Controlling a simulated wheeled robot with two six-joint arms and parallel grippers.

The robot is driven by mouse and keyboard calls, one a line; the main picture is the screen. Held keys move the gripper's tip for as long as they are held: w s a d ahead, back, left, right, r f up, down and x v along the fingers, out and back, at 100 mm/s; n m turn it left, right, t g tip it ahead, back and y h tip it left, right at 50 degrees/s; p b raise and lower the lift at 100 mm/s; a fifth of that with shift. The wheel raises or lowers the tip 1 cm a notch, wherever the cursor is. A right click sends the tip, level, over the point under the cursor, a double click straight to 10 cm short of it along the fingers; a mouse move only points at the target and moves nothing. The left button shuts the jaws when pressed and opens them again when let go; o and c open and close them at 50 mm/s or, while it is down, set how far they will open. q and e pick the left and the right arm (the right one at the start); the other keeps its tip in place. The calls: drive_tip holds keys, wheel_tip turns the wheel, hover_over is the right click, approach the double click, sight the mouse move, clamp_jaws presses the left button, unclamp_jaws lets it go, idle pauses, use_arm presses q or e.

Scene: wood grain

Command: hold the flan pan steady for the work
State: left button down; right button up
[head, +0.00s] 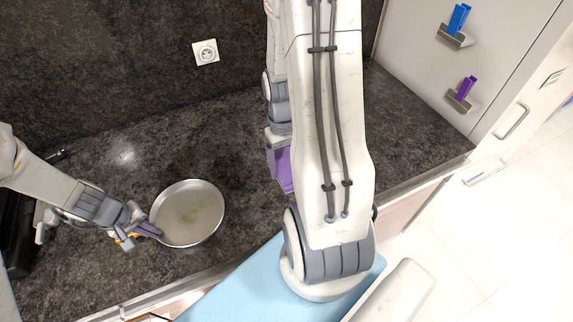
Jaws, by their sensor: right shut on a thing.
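The flan pan (190,212) is a round, shallow silver pan on the dark stone worktop, left of centre. A faint greenish-brown stain shows on its inner floor.
The dark worktop (235,115) is clear between the pan and the wall socket (205,52). A black object (18,235) stands at the far left. A blue clip (459,18) and a purple clip (467,87) sit on holders on the white cabinet at right.

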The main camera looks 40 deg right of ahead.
drive_tip(key=w+a, duration=0.9)
drive_tip(key=a, duration=0.1)
hover_over(187, 216)
drive_tip(key=f, duration=0.2)
drive_tip(key=shift+w+f, duration=0.1)
drive_tip(key=shift+f, duration=3.15)
drive_tip(key=shift+d+f, duration=0.45)
drive_tip(key=shift+f, duration=0.1)
drive_tip(key=shift+c, duration=0.7)
drive_tip(key=shift+s+d+f, duration=0.1)
drive_tip(key=shift+s+d, duration=0.15)
drive_tip(key=shift+d, duration=0.5)
drive_tip(key=shift+s+d, duration=0.25)
drive_tip(key=shift+d, duration=0.45)
drive_tip(key=a, duration=0.1)
drive_tip(key=w+a, duration=0.1)
drive_tip(key=a, duration=0.1)
drive_tip(key=shift+a, duration=0.4)
wheel_tip(187, 216, up, 8)
use_arm(q)
drive_tip(key=c, duration=1)
unclamp_jaws()
